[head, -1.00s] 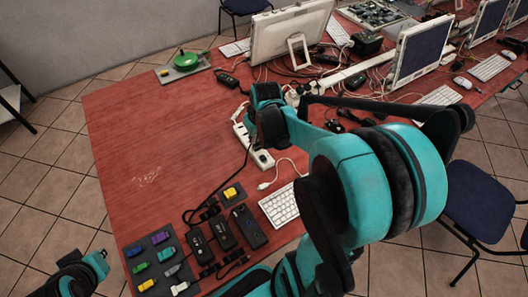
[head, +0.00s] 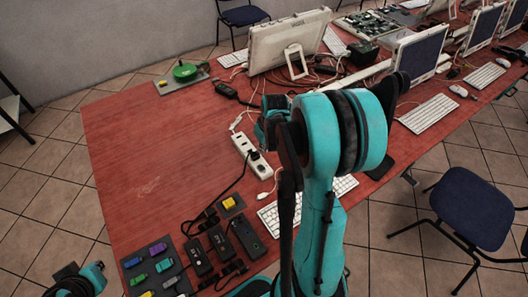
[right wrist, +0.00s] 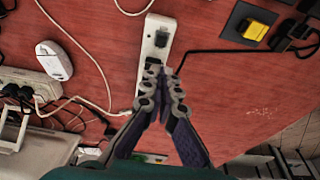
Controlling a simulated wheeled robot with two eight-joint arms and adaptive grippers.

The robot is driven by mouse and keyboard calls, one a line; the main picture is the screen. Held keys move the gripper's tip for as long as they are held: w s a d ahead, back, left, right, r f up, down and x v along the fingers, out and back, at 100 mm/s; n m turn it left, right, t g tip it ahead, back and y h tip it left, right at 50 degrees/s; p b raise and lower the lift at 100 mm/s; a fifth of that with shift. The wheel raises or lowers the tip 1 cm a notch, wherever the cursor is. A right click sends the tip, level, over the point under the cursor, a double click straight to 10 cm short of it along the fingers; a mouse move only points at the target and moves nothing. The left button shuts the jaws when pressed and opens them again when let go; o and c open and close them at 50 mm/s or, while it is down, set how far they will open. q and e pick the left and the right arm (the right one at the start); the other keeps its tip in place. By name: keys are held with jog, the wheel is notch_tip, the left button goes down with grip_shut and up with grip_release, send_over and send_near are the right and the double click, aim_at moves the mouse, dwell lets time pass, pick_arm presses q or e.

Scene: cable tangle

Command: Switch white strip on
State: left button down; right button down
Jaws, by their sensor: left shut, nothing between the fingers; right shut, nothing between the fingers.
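The white power strip (head: 251,157) lies on the red table, left of my right arm in the head view. It also shows in the right wrist view (right wrist: 151,83), with dark fittings on it and a black cable leaving to the right. I cannot tell from its look whether its switch is on. My right gripper (right wrist: 165,74) is shut and empty, its tips over or beside the strip's lower half in the wrist view; contact cannot be told. In the head view my arm hides most of it. My left gripper (head: 97,270) is shut at the lower left, off the table.
A second white strip with black plugs (right wrist: 28,84) and a white mouse (right wrist: 54,60) lie at left in the wrist view. Black adapters (head: 221,244), a yellow block (head: 229,203) and a keyboard (head: 282,213) lie at the near side.

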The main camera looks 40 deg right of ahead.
jog(key=b, duration=0.4)
send_near(262, 167)
jog(key=x, duration=0.5)
jog(key=shift+w+f, duration=0.2)
jog(key=shift+w, duration=0.15)
jog(key=shift+s+a+f, duration=0.1)
jog(key=shift+s+f, duration=0.05)
jog(key=shift+f, duration=0.45)
jog(key=shift+s+f+t+b, duration=0.25)
jog(key=shift+f+t+b, duration=0.25)
jog(key=shift+b, duration=0.3)
jog(key=shift+r, duration=0.25)
jog(key=shift+w, duration=0.1)
jog(key=shift+w, duration=0.1)
jog(key=shift+w+r, duration=0.15)
jog(key=shift+w, duration=0.5)
jog(key=shift+r+p, duration=0.1)
jog(key=shift+p, duration=0.2)
